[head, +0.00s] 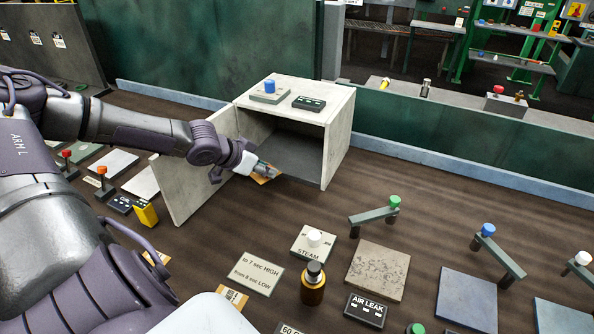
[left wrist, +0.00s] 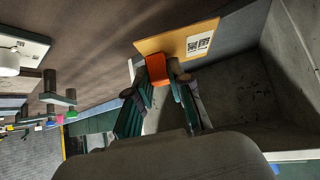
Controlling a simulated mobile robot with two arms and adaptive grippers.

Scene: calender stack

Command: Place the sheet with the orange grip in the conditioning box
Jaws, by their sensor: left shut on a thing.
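The conditioning box (head: 341,118) is a pale grey box with its front open and its door panel (head: 187,190) swung out to the left. My left gripper (head: 263,167) is at the box's open front, beside the door. It is shut on the orange grip (left wrist: 156,70) of a tan sheet (left wrist: 170,43) with a printed white label. The sheet shows only as a small tan patch (head: 262,179) in the head view. I cannot tell how far it reaches inside the box. The grey inner walls (left wrist: 292,75) show in the left wrist view. My right gripper is out of view.
A blue-knobbed control (head: 270,92) and a dark panel (head: 309,103) sit on the box top. Before the box are a STEAM button (head: 314,241), an amber bottle (head: 313,284) and grey plates (head: 377,270).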

